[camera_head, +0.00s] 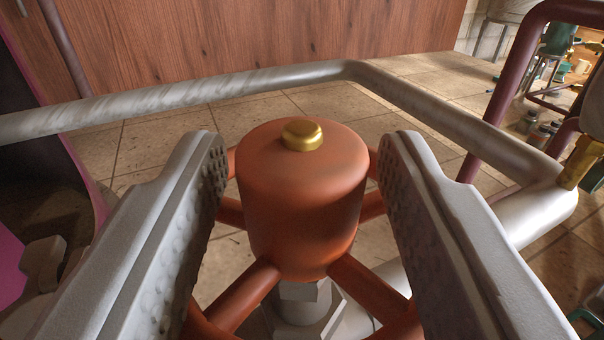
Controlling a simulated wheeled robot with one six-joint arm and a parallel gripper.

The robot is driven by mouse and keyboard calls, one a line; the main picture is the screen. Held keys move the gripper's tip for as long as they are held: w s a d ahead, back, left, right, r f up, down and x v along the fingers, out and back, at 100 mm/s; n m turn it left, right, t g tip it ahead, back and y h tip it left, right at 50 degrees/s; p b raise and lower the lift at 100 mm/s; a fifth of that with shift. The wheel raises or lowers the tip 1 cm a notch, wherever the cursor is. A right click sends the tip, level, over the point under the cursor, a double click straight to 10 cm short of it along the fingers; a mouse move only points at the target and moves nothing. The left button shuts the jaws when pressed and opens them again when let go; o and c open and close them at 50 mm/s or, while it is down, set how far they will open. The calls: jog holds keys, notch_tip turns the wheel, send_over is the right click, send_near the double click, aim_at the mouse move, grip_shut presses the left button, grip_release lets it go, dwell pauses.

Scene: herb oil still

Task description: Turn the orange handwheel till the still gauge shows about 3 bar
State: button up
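The orange handwheel (305,200) is close in front, at the middle of the view. It has a thick round hub with a brass cap (302,135) on top and several orange spokes running outward below. A grey hex nut and stem show under the hub. My gripper (297,160) is open, one grey finger on each side of the hub. Gaps show between the hub and both fingers, with spokes visible in them. The wheel's outer rim is not clearly seen. The still gauge is not in view.
A pale metal pipe (230,84) runs behind the hub and bends down to the right. A brass fitting (582,160) and a dark red tube frame (510,90) stand at the right. A purple-edged dark vessel (45,150) is at the left. Tiled floor and a wooden panel lie behind.

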jog(key=c, duration=0.7)
jog(key=shift+d+n+y, duration=0.15)
jog(key=shift+n+y, duration=0.25)
jog(key=shift+y, duration=0.2)
jog(key=shift+d+n+y, duration=0.15)
jog(key=shift+n+y, duration=0.85)
jog(key=shift+y, duration=0.6)
jog(key=n+y, duration=0.1)
jog(key=y, duration=0.1)
jog(key=n+g+y, duration=0.1)
jog(key=y, duration=0.1)
jog(key=n+g+y, duration=0.1)
jog(key=n, duration=0.1)
jog(key=shift+w+d+y, duration=0.15)
jog(key=shift+d+y, duration=0.15)
jog(key=shift+y, duration=0.1)
jog(key=n+g+y, duration=0.1)
jog(key=g+y, duration=0.1)
jog(key=n+g+y, duration=0.4)
jog(key=shift+w+d, duration=0.2)
jog(key=shift+w, duration=0.05)
jog(key=shift+w+n+g+y, duration=0.1)
jog(key=shift+n+g+y, duration=0.7)
jog(key=shift+n+g, duration=0.55)
jog(key=shift+n+g+y, duration=0.4)
jog(key=shift+n+g, duration=0.15)
jog(key=shift+g, duration=0.6)
jog(key=shift+r, duration=0.1)
